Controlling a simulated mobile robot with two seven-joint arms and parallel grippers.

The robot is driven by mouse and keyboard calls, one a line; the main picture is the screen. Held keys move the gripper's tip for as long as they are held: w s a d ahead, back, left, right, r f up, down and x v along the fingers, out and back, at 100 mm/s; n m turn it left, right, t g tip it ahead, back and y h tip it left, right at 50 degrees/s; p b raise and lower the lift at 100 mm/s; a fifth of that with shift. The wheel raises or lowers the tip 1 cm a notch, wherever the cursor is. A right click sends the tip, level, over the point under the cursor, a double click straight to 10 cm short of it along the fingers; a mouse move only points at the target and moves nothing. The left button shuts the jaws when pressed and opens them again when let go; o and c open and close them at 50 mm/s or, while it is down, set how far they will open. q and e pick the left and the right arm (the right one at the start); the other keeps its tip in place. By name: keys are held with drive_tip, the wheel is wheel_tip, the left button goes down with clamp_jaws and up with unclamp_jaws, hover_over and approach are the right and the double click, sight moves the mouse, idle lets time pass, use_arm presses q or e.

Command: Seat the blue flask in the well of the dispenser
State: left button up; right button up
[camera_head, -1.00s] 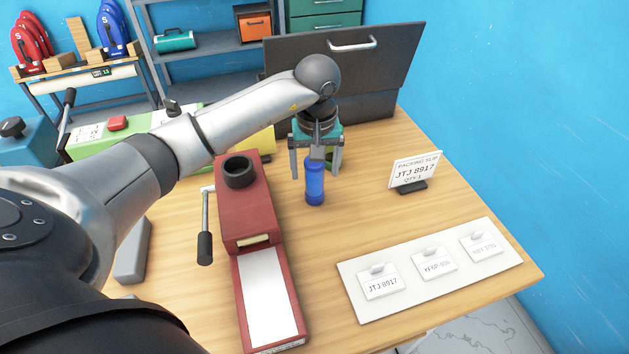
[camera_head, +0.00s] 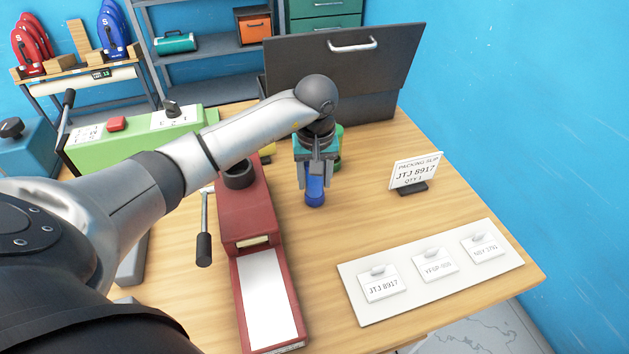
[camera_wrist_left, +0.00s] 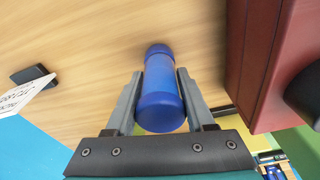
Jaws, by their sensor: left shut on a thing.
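The blue flask (camera_head: 315,191) stands upright on the wooden table, to the right of the dispenser. It also shows in the left wrist view (camera_wrist_left: 160,82), between the two fingers. My left gripper (camera_head: 314,178) is shut on the flask, with a finger on each side of it. The red dispenser (camera_head: 245,215) has a dark round well (camera_head: 238,176) on top, partly behind my left arm. The well looks empty, though its inside is mostly hidden. In the left wrist view the dispenser (camera_wrist_left: 262,60) is at the right edge. My right gripper is not in view.
A lever (camera_head: 204,240) stands at the dispenser's left side. A packing slip (camera_head: 415,172) stands at the right, behind a white board (camera_head: 350,280) with several tags. A dark case (camera_head: 385,75) with its lid up is at the back.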

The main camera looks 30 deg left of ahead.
use_arm(q)
clamp_jaws()
drive_tip(key=shift+r, duration=0.15)
